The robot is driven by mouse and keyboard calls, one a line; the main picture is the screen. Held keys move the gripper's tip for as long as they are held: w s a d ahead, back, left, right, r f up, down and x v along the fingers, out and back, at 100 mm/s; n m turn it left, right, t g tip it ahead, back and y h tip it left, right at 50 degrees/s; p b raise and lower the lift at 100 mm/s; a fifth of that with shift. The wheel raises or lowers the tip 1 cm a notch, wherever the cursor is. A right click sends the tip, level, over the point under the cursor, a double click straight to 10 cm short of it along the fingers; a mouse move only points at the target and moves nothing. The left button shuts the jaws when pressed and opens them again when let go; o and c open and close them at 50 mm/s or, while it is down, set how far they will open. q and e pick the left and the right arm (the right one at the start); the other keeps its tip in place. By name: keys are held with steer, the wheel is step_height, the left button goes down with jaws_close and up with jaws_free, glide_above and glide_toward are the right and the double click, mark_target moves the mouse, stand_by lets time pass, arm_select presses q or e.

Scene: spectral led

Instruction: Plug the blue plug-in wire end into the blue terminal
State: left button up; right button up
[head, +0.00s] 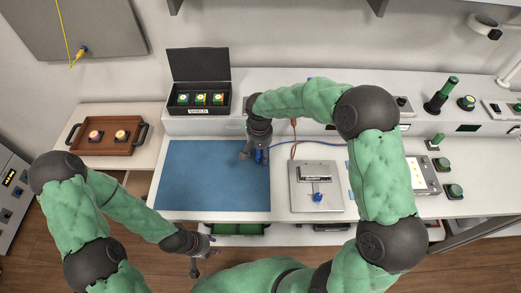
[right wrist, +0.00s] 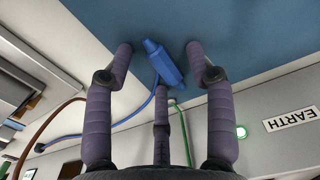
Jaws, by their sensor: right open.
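The blue plug-in wire end (right wrist: 163,63) lies at the edge of the blue mat in the right wrist view, with its blue wire trailing to the lower left. It sits between the spread fingers of my open right gripper (right wrist: 160,62), which do not appear to touch it. In the head view my right gripper (head: 252,154) is low over the mat's right side, and the blue wire end (head: 261,156) shows beside it. My left gripper (head: 206,258) is empty, in front of the table, with fingers spread. I cannot tell which part is the blue terminal; a small blue piece (head: 318,197) sits on a metal plate.
The blue mat (head: 195,180) is mostly clear. The metal plate (head: 333,203) lies to its right. A black box (head: 198,109) stands behind, and a wooden tray (head: 105,148) is at left. A green light (right wrist: 241,131) glows next to an EARTH label (right wrist: 290,119).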

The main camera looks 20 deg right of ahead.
mark_target(260, 154)
jaws_close()
steer(key=shift+r+p, duration=1.25)
steer(key=shift+r, duration=0.6)
